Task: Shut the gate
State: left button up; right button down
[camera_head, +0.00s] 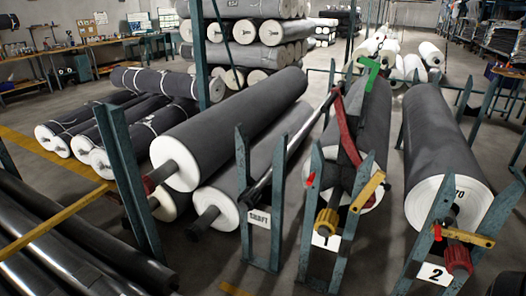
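Nothing in the head view is marked as a gate. The gate-like parts are short yellow bars on the green roll stands. One yellow bar (368,191) is on the middle stand (352,226). It slants up to the right, above a shaft end with a yellow collar (326,221). Another yellow bar (471,238) is on the right stand, marked 2 (434,273). It lies nearly level above a red shaft end (457,259). Small red handles (310,180) (437,232) sit beside the bars. Neither of my grippers can be made out.
Large grey rolls (235,125) (440,140) fill the middle and right. A stand with a SHAFT sign (259,217) holds a dark bar. Some bare floor (300,245) shows between stands.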

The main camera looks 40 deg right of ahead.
aim_at(376, 180)
jog(key=z, duration=0.15)
jog(key=i, duration=1.25)
jog(key=z, duration=1.45)
jog(key=i, duration=0.6)
jog(key=z, duration=0.65)
